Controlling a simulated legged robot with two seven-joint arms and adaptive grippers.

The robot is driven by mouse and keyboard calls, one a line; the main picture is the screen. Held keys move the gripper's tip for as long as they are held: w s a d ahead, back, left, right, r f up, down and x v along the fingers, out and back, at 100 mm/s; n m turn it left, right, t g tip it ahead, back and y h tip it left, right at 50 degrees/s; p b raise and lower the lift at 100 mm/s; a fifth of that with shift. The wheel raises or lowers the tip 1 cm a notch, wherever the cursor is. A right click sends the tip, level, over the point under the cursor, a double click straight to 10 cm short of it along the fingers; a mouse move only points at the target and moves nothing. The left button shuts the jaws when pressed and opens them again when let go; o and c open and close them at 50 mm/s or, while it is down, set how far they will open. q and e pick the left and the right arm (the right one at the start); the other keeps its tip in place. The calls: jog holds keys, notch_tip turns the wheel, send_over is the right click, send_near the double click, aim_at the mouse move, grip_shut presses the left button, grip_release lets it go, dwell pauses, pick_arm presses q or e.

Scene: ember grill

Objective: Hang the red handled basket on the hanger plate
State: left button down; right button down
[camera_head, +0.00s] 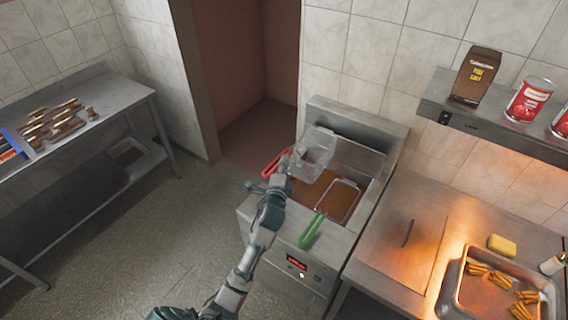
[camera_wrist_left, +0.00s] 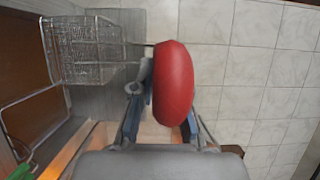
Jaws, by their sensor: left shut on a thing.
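The red handled basket (camera_head: 316,150) is a wire mesh basket held up above the fryer's left side, near its back panel. My left gripper (camera_head: 280,175) is shut on its red handle (camera_head: 272,163). In the left wrist view, the red handle (camera_wrist_left: 173,85) sits between the fingers and the mesh (camera_wrist_left: 88,50) hangs to the upper left, in front of grey metal. The hanger plate seems to be the upright metal panel (camera_head: 348,128) at the fryer's back. I cannot tell whether the basket touches it. My right gripper is not in view.
A second basket with a green handle (camera_head: 312,230) sits in the fryer's brown oil. A steel counter (camera_head: 385,240) with a tray of fries (camera_head: 455,298) stands to the right. A shelf (camera_head: 440,92) with a box and cans is above it. A table (camera_head: 110,115) stands at left.

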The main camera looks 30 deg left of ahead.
pick_arm(q)
jog(key=shift+f, duration=0.15)
jog(key=c, duration=1.1)
grip_release()
jog(key=shift+s+f, duration=0.1)
